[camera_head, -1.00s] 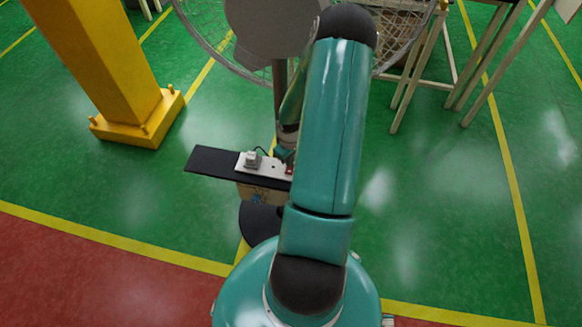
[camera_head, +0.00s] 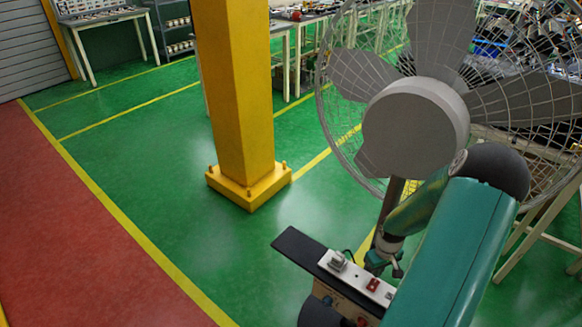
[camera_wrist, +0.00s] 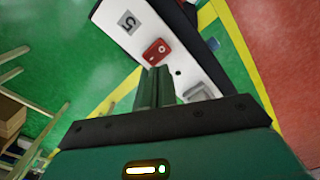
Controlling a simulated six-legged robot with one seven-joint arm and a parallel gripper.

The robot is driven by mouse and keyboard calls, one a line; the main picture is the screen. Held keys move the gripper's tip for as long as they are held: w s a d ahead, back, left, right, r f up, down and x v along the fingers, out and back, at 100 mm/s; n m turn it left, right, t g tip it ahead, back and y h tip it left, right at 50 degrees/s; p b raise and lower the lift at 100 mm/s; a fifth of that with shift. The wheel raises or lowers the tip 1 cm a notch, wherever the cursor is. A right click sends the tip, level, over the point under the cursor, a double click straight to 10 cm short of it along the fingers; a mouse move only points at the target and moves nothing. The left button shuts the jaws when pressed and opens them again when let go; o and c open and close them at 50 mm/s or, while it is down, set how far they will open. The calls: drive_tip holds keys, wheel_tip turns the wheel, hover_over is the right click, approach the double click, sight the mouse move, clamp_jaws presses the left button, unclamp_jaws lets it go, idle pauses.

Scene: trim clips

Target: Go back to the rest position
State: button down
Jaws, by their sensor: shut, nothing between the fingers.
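My gripper (camera_wrist: 155,88) shows in the wrist view with its two fingers together and nothing between them. Its tips are close to a white panel (camera_wrist: 182,62) that carries a red clip-like part (camera_wrist: 157,52), a grey block (camera_wrist: 195,93) and a label reading 5. In the head view my gripper (camera_head: 383,264) is small and partly hidden by my green arm, just above the same white panel (camera_head: 352,277). The panel lies on a black board (camera_head: 296,249). I cannot tell whether the fingertips touch the panel.
A large grey fan (camera_head: 416,128) in a wire cage stands behind my arm. A yellow pillar (camera_head: 235,100) stands left of it. Workbenches (camera_head: 105,17) line the back. Green floor (camera_head: 130,150) is clear at the left, with a red strip (camera_head: 70,230) beyond a yellow line.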

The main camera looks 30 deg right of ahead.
drive_tip(key=w+a+r+h, duration=0.1)
drive_tip(key=w+a+r, duration=0.1)
drive_tip(key=a+r, duration=0.45)
drive_tip(key=w+a+r+t+h, duration=0.1)
drive_tip(key=w+a+r, duration=0.2)
drive_tip(key=r, duration=0.7)
drive_tip(key=w+a+r+h, duration=0.15)
drive_tip(key=a+r, duration=0.25)
drive_tip(key=r, duration=0.4)
drive_tip(key=s+a+r+t+y, duration=0.1)
drive_tip(key=s+a+r, duration=0.3)
drive_tip(key=a+r, duration=0.4)
drive_tip(key=s+a+r+n+t+y, duration=0.1)
drive_tip(key=s+a+r, duration=0.4)
drive_tip(key=a, duration=0.9)
wheel_tip(320, 180, up, 3)
drive_tip(key=t+y, duration=0.1)
drive_tip(key=t, duration=0.1)
drive_tip(key=shift+s+a+t, duration=0.2)
drive_tip(key=shift+t, duration=0.1)
drive_tip(key=shift+y, duration=0.25)
